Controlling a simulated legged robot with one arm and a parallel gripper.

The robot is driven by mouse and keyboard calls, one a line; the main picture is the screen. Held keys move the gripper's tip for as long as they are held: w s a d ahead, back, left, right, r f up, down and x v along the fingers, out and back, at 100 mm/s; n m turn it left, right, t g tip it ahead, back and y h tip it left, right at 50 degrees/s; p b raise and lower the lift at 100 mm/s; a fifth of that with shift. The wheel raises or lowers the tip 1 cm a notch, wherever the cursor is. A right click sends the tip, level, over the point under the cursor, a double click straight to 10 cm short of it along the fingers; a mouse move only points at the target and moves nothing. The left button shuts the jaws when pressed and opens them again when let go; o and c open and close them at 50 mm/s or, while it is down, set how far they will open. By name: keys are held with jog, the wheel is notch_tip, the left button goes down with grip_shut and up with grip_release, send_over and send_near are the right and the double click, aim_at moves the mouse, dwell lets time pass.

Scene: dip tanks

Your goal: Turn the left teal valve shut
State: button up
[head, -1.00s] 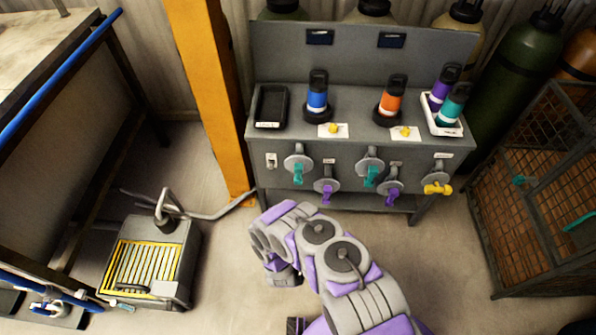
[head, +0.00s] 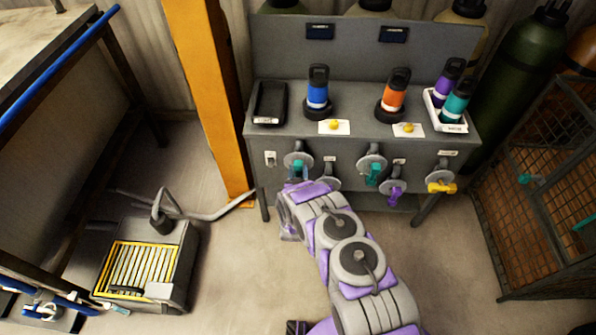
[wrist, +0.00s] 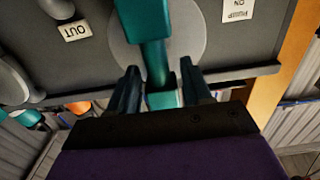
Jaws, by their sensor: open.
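The left teal valve (head: 298,164) is on the bench front, a teal lever on a round grey disc. In the head view its lever hangs roughly downward, its lower end hidden by my arm. My gripper (wrist: 161,84) is open, with a dark finger on either side of the teal lever (wrist: 154,40) in the wrist view. I cannot tell whether the fingers touch it. A second teal valve (head: 373,171) is to the right.
A purple valve (head: 394,193) and a yellow valve (head: 440,187) are farther right. Another disc is partly hidden behind my arm. An orange post (head: 210,100) stands left of the bench. Blue and orange bottles (head: 317,92) stand on top.

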jog(key=shift+w, duration=0.65)
jog(key=c, duration=0.8)
